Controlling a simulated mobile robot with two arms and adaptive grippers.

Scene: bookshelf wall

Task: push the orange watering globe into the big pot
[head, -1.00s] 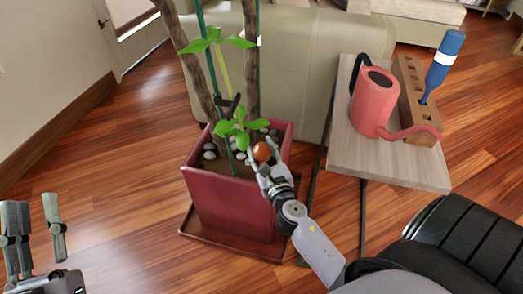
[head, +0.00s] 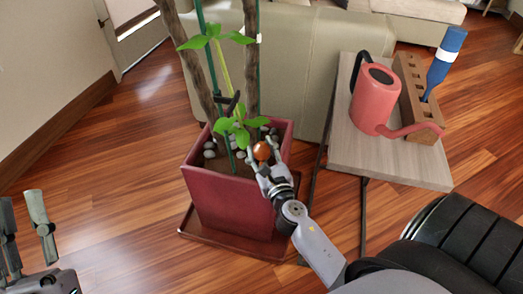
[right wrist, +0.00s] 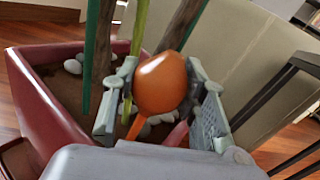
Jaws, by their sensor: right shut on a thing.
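The orange watering globe (head: 262,151) is held by my right gripper (head: 263,163) over the right part of the big dark red pot (head: 228,200). In the right wrist view the globe (right wrist: 162,83) sits between the two fingers, with its thin orange stem pointing down toward the soil. I cannot tell whether the stem tip touches the soil. The pot's rim and wall also show in the right wrist view (right wrist: 45,110). My left gripper (head: 25,228) is at the lower left of the head view, fingers apart and empty, away from the pot.
Green stakes, trunks and a leafy plant (head: 240,125) rise from the pot, with pale stones on the soil. A sofa (head: 300,70) stands behind.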

